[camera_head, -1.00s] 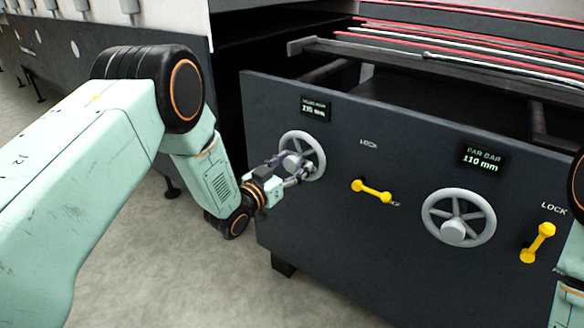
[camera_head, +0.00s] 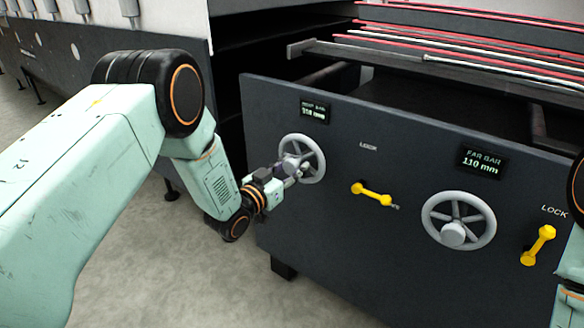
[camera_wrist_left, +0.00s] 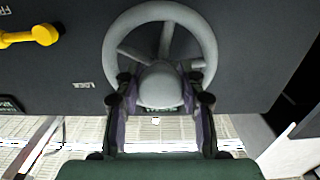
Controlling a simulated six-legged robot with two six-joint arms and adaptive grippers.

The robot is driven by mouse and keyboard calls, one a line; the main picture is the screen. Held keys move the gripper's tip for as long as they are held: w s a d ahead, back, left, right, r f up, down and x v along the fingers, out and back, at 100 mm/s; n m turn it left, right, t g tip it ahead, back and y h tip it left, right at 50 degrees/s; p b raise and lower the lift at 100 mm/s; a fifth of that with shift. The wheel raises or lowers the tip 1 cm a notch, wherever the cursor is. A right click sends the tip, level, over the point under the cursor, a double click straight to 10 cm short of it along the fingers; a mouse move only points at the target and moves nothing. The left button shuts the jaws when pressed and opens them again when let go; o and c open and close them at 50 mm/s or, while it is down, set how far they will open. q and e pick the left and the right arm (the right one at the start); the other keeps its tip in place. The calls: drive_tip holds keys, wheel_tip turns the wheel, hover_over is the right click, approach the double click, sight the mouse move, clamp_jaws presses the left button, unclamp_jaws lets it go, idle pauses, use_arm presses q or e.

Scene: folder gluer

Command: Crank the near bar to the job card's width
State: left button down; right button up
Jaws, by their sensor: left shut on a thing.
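The near bar's grey handwheel (camera_head: 321,160) is on the left of the dark machine panel. Its small display (camera_head: 314,111), labelled for the near bar, shows a value in mm that is too blurred to read surely. The near lock lever (camera_head: 371,193) is yellow and lies slightly tilted. No job card can be made out.
The far bar handwheel (camera_head: 459,219) and its display (camera_head: 480,161), reading 110 mm, are to the right. Another yellow lock lever (camera_head: 538,244) stands steeply tilted beside it. Red and white rods (camera_head: 470,55) lie above the panel. The floor before the panel is clear.

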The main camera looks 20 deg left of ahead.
idle(0.5)
use_arm(q)
drive_tip(key=n+p, duration=0.1)
drive_tip(key=n, duration=0.2)
drive_tip(key=n+p, duration=0.1)
drive_tip(key=n, duration=0.3)
drive_tip(key=shift+n, duration=0.3)
drive_tip(key=n+p, duration=0.1)
drive_tip(key=n, duration=0.3)
drive_tip(key=shift+n+p, duration=0.35)
drive_tip(key=shift+n, duration=1.75)
drive_tip(key=c, duration=0.8)
unclamp_jaws()
drive_tip(key=shift+o, duration=0.2)
